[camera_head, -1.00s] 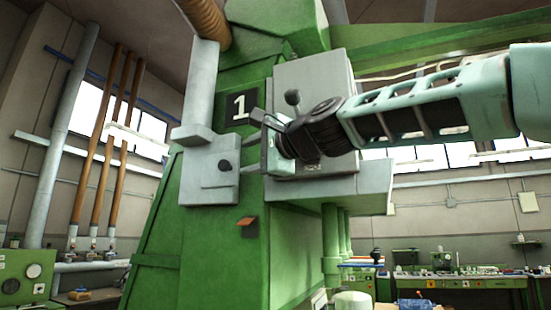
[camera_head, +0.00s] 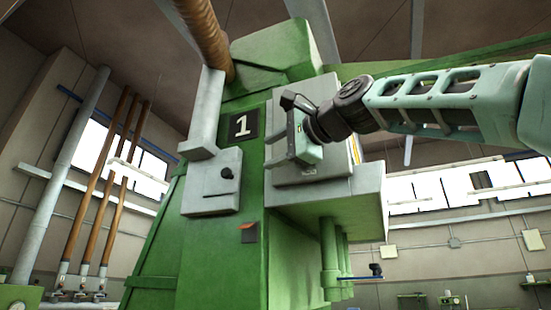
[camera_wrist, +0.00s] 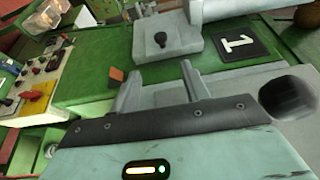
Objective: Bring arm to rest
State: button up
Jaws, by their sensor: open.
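My arm reaches in from the right of the head view, with its pale green forearm raised across the front of the tall green machine (camera_head: 200,270). My gripper (camera_head: 278,142) is in front of the machine's grey upper box, seen from the side; I cannot tell how far it is from that box. In the wrist view, two grey fingers stand apart with a clear gap between them, so my gripper (camera_wrist: 160,70) is open. Nothing shows between the fingers. No cork stopper can be made out.
The machine carries a grey box with a dark knob (camera_head: 226,173) and a black plate marked 1 (camera_head: 243,125). Brown pipes (camera_head: 105,190) run up the left wall.

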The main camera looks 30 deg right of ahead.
dwell(0.7)
